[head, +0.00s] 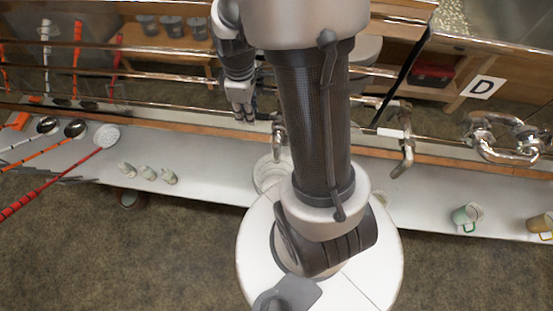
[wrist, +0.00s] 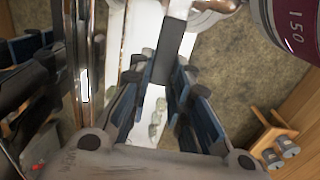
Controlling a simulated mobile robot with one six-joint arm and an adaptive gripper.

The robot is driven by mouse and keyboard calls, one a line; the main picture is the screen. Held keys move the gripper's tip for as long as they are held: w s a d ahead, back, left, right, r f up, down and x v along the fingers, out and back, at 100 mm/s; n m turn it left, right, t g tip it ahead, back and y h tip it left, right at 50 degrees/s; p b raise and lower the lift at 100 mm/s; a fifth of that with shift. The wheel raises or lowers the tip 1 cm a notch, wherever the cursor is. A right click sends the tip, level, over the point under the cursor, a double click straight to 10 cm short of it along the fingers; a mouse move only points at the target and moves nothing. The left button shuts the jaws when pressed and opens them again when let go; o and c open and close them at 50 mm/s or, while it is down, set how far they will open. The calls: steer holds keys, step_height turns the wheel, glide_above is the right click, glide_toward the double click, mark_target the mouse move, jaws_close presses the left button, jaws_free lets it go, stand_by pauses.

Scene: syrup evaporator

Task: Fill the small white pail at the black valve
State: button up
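The small white pail (head: 268,176) stands on the white shelf below a metal spout (head: 280,135) in the head view. My arm hides its right part, and I cannot see what is in it. My gripper (head: 242,112) is just left of and above that spout. In the wrist view my gripper (wrist: 163,75) has its fingers apart, with a dark, flat lever (wrist: 172,50), apparently the black valve's handle, between their tips. I cannot tell whether the fingers touch it. The lever runs up to shiny metal pipework (wrist: 212,8).
A second valve with a white handle (head: 392,133) is to the right. Ladles and a red-handled skimmer (head: 106,136) lie at left. A dark red gauge (wrist: 290,25) is close at upper right.

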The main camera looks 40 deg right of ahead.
jaws_close()
steer(key=n, duration=0.1)
steer(key=s+a+n, duration=0.1)
steer(key=shift+s+a+n, duration=0.3)
steer(key=shift+n, duration=0.1)
steer(key=s+n, duration=0.1)
steer(key=a+n, duration=0.1)
steer(key=n, duration=0.1)
steer(key=shift+s+b, duration=0.3)
steer(key=shift+s, duration=0.2)
